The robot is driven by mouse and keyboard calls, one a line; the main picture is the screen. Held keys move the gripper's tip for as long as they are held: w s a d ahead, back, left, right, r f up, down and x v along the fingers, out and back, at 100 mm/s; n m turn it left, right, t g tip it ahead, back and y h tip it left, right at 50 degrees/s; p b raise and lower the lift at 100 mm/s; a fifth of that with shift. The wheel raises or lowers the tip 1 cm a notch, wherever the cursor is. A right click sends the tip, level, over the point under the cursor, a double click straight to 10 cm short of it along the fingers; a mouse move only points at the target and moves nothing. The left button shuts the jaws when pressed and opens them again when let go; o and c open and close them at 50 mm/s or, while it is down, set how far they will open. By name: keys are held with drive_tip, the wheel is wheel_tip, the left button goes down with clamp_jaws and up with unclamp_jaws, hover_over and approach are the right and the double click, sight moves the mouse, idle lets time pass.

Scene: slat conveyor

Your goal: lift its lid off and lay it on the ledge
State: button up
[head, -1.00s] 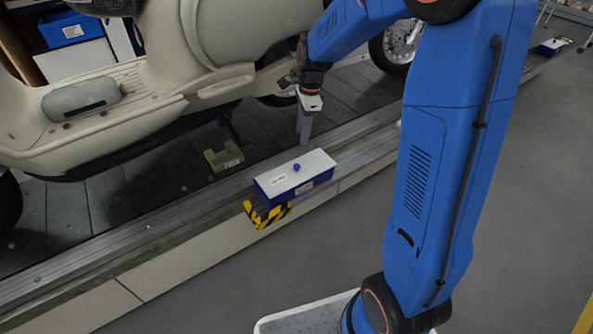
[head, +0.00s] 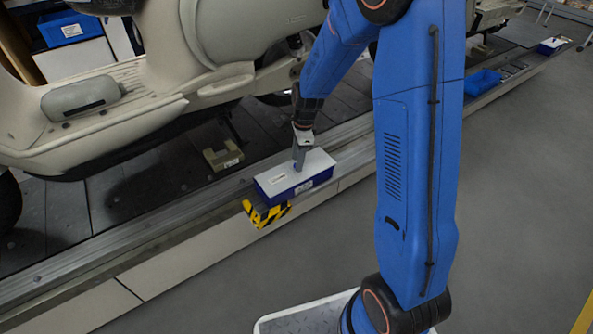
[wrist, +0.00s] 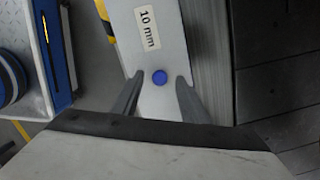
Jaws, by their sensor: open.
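A blue box (head: 297,193) with a pale grey lid (head: 283,178) sits on the metal ledge (head: 215,203) along the conveyor. In the wrist view the lid (wrist: 172,60) carries a label reading "10 mm" and a round blue knob (wrist: 159,77). My gripper (head: 299,167) is over the lid in the head view and hides most of the knob there. In the wrist view my gripper (wrist: 156,82) is open, with one finger on each side of the knob, and nothing is held. Whether the fingertips touch the lid I cannot tell.
A cream scooter (head: 150,75) stands behind on the dark slats. An olive bracket (head: 223,156) lies on the slats. The ledge left of the box is clear.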

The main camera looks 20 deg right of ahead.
drive_tip(key=shift+f, duration=0.6)
clamp_jaws()
drive_tip(key=shift+r, duration=0.1)
